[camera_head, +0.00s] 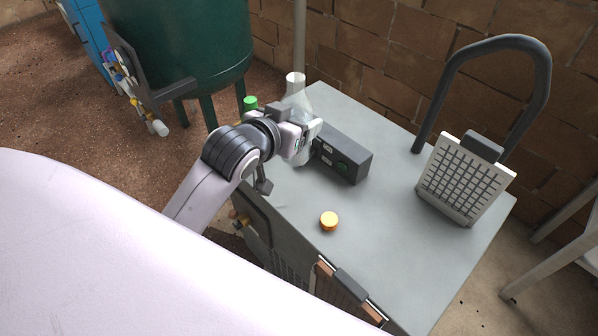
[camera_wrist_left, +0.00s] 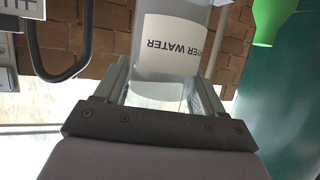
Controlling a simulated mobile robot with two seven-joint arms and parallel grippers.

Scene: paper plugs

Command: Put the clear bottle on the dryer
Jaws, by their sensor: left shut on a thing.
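The clear bottle (camera_head: 299,103) has a white top and shows beyond my left gripper (camera_head: 303,138) in the head view. In the left wrist view the bottle (camera_wrist_left: 168,65) fills the space between the fingers, and its white label reads "WATER" upside down. My left gripper is shut on it. The bottle's lower part is hidden by the gripper, and I cannot tell whether it touches the surface below. The grey-topped machine (camera_head: 385,245), which may be the dryer, lies under and right of the gripper. My right gripper is not in view.
A black box (camera_head: 343,155) sits close right of the gripper. A green-topped item (camera_head: 250,103) is behind my arm. The top's middle is clear.

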